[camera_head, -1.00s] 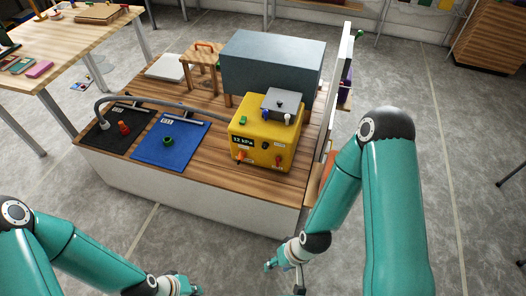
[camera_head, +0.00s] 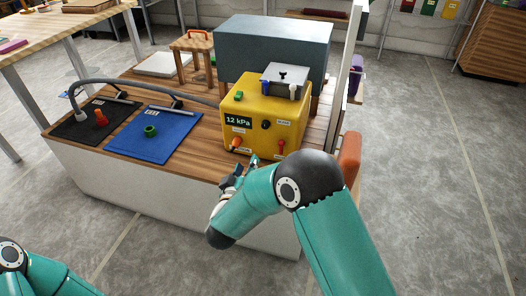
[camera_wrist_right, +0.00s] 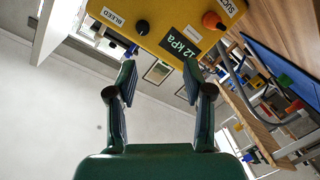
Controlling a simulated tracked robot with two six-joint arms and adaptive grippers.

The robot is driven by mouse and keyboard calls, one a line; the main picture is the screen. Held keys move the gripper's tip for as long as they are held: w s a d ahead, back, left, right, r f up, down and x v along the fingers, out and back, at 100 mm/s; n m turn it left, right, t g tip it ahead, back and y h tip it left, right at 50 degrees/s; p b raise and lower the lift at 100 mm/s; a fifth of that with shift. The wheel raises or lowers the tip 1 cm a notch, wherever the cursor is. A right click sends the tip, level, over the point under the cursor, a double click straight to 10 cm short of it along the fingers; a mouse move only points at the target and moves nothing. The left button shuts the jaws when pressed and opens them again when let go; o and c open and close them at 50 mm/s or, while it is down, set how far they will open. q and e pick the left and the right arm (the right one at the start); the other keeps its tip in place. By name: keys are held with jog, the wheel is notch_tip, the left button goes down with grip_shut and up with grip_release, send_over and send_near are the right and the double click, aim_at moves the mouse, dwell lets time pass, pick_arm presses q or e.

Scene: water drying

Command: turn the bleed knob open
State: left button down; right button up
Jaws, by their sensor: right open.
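The yellow box (camera_head: 255,105) stands on the wooden bench top. Its front has a "12 kPa" display (camera_head: 238,121), a black knob (camera_head: 266,125) beside the BLEED label (camera_head: 284,122), an orange knob (camera_head: 236,143) and a red control (camera_head: 281,147). In the right wrist view, the black knob (camera_wrist_right: 142,27) and BLEED label (camera_wrist_right: 113,16) show near the top, beyond the fingers. My right gripper (camera_head: 246,166) is in front of and below the box face, apart from the black knob. In its wrist view, the fingers (camera_wrist_right: 160,80) are spread with nothing between them. My left gripper is out of view.
A blue mat (camera_head: 157,138) with a green ring (camera_head: 150,131) and a black mat (camera_head: 88,124) with a red piece (camera_head: 101,117) lie left of the box. A grey block (camera_head: 270,50) stands behind it. A white upright panel (camera_head: 346,85) stands to the right.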

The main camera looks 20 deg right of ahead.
jog(key=h+b, duration=0.2)
jog(key=b, duration=0.3)
send_near(264, 127)
jog(key=x, duration=0.7)
jog(key=shift+w+d+f, duration=0.1)
jog(key=shift+w+d, duration=0.05)
jog(key=shift+d, duration=0.05)
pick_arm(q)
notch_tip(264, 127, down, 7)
pick_arm(e)
jog(key=shift+w+d, duration=0.3)
jog(key=shift+w, duration=0.2)
grip_shut()
